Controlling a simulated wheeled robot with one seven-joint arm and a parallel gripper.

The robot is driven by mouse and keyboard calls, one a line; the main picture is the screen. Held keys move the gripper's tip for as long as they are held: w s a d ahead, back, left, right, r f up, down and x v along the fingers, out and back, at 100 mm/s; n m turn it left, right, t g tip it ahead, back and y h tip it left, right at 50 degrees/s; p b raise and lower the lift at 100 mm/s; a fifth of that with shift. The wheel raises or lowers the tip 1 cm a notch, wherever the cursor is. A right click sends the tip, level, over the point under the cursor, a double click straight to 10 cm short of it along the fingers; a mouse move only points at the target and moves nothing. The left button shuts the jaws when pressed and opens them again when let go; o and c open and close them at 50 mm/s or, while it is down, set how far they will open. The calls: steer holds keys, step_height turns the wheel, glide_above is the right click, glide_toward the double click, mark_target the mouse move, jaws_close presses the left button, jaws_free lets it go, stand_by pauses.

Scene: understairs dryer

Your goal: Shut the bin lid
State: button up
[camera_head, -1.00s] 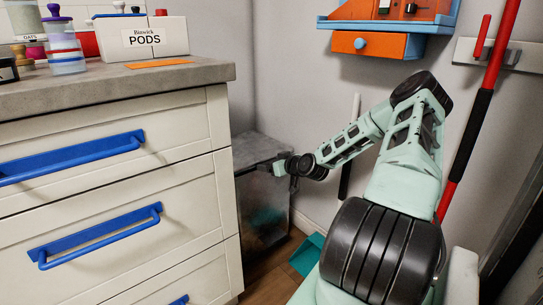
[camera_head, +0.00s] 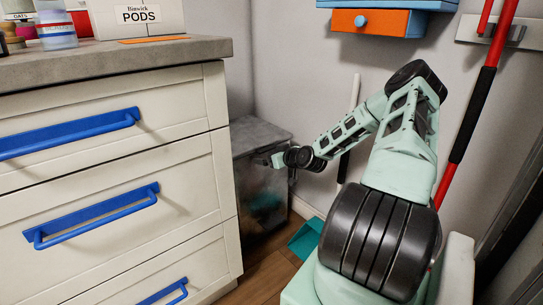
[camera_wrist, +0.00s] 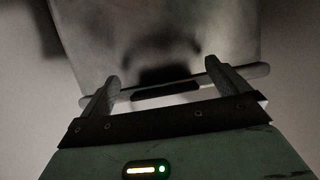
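My gripper (camera_head: 270,161) is at the front upper edge of the bin, small and partly hidden. In the wrist view, my gripper (camera_wrist: 162,86) has its two fingers wide apart with nothing held between them. A grey panel (camera_wrist: 130,45) with a pale rim and a dark strip (camera_wrist: 165,92) fills the view just beyond the fingertips; contact is unclear.
White drawers with blue handles (camera_head: 95,215) stand close on the left, under a grey counter (camera_head: 120,65). A teal dustpan-like item (camera_head: 306,238) lies on the floor by the bin. A red and black pole (camera_head: 470,125) hangs at right. An orange drawer (camera_head: 378,22) is above.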

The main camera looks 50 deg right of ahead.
steer(key=shift+r, duration=0.1)
steer(key=p+v, duration=0.5)
steer(key=v, duration=1.2)
steer(key=shift+s+p, duration=0.25)
steer(key=shift+p, duration=0.15)
